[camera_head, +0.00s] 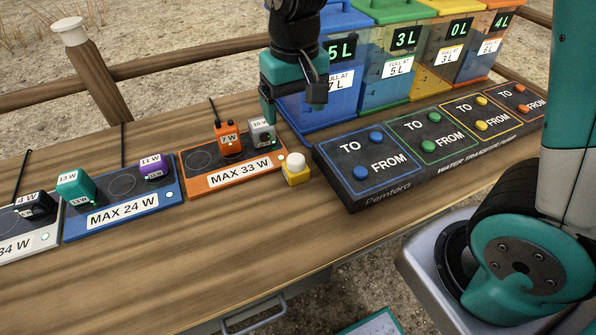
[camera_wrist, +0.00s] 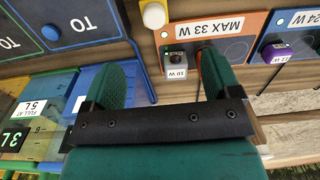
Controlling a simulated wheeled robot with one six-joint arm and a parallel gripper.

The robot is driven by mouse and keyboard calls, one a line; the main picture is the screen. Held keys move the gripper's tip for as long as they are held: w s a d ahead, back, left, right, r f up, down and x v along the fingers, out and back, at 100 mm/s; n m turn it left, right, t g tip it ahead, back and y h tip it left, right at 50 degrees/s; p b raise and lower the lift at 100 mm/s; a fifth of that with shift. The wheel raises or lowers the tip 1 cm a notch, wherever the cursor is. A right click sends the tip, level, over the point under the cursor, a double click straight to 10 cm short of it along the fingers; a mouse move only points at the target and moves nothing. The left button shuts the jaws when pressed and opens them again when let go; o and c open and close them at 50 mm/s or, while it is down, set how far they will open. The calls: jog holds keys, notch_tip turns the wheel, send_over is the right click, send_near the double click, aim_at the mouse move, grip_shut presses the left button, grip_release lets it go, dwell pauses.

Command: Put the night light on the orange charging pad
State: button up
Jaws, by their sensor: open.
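A small yellow block with a white rounded top, which looks like the night light (camera_head: 296,170), stands upright on the wooden table. It is just right of the orange charging pad (camera_head: 206,184), off the pad. The pad is labelled MAX 33 W and carries an orange 7 W device (camera_head: 228,138) and a grey 10 W device (camera_head: 262,132). My gripper (camera_head: 288,100) is open and empty, above and behind the pad's right end. In the wrist view the light (camera_wrist: 153,15) lies beyond my open fingers (camera_wrist: 163,72), with the grey device nearer.
A blue MAX 24 W pad (camera_head: 128,209) and a white pad (camera_head: 30,240) with devices lie to the left. A black button panel (camera_head: 440,143) is close on the right. Water tanks (camera_head: 325,110) stand behind. The front table is clear.

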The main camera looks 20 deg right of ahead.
aim_at(296, 168)
jog(key=f, duration=0.8)
jog(key=w+f, duration=0.1)
jog(key=f, duration=0.4)
jog(key=shift+d, duration=0.15)
jog(key=f, duration=0.5)
jog(key=shift+w+d+f, duration=0.1)
jog(key=shift+w+d, duration=0.1)
jog(key=shift+d, duration=0.05)
jog(key=c, duration=1.1)
